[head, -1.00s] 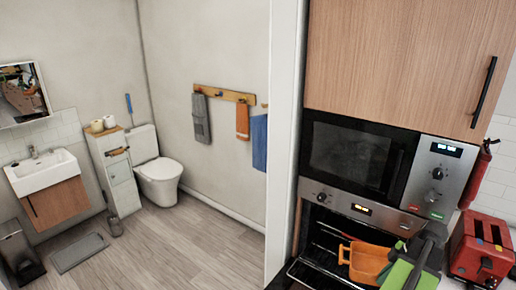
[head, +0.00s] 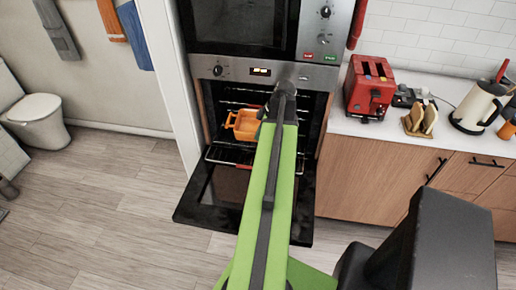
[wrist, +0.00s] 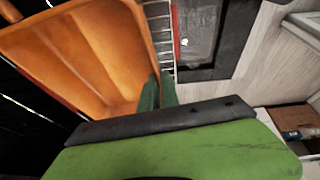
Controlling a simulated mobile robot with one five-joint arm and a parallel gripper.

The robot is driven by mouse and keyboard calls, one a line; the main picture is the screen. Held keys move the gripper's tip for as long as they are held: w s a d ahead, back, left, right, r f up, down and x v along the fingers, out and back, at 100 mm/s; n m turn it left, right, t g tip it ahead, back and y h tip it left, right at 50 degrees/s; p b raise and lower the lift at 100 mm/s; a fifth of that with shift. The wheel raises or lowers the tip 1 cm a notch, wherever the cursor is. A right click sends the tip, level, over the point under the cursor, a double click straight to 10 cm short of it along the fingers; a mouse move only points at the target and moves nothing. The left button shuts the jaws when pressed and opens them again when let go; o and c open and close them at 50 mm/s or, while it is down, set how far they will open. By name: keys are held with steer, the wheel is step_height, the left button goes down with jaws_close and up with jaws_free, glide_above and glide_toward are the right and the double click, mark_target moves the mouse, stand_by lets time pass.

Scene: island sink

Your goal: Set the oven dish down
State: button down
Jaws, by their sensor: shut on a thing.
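The orange oven dish (head: 244,124) is in the open oven's mouth, near a wire rack (head: 232,158). In the wrist view the dish (wrist: 85,55) fills the upper left, its hollow inside showing. My gripper's dark green fingers (wrist: 158,92) are shut on the dish's near wall. In the head view my green arm reaches into the oven and hides most of the gripper and the dish's right side. I cannot tell whether the dish touches the rack.
The black oven door (head: 200,205) hangs open low in front. A microwave (head: 235,25) sits above the oven. To the right, a counter (head: 390,128) holds a red toaster (head: 369,88), a toast rack (head: 420,121) and a kettle (head: 480,108). Open wooden floor lies to the left.

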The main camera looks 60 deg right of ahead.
mark_target(254, 135)
steer(key=shift+w+f+b, duration=0.35)
steer(key=shift+w+f, duration=0.5)
steer(key=shift+f, duration=0.2)
steer(key=shift+w+m, duration=0.3)
steer(key=shift+w, duration=0.05)
step_height(254, 135, down, 10)
steer(key=b, duration=1)
steer(key=shift+f, duration=0.1)
steer(key=shift+r, duration=0.2)
steer(key=shift+f, duration=0.15)
steer(key=c, duration=1.6)
jaws_free()
steer(key=shift+s, duration=0.1)
